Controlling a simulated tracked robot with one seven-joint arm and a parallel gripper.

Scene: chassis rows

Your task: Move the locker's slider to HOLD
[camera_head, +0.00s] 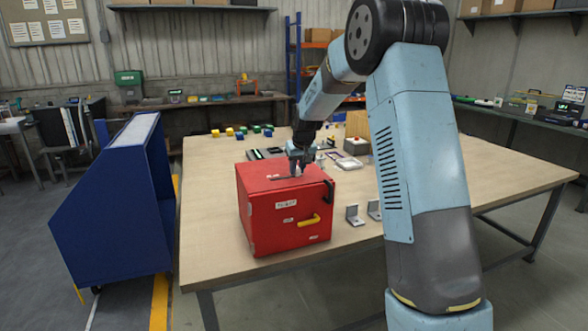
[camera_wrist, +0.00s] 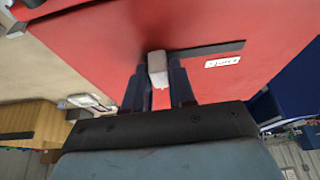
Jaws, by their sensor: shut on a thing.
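The red locker (camera_head: 258,215) stands on the wooden table. Its front has a yellow handle (camera_head: 309,220) and small white labels. A dark slot runs across its top, and it also shows in the wrist view (camera_wrist: 212,49). The slider's pale knob (camera_wrist: 157,67) stands at the slot's left end in the wrist view. My gripper (camera_head: 297,172) is over the locker's top at the slot's right part in the head view. Its dark fingers are shut on the knob, one on each side. A white label (camera_wrist: 222,62) lies beside the slot's far end; its lettering is too small to read.
Two grey metal brackets (camera_head: 354,215) stand right of the locker. Several colored blocks (camera_head: 240,133) and a box with a red button (camera_head: 356,146) are farther back. A blue cabinet (camera_head: 115,205) stands left of the table. The table's front right is clear.

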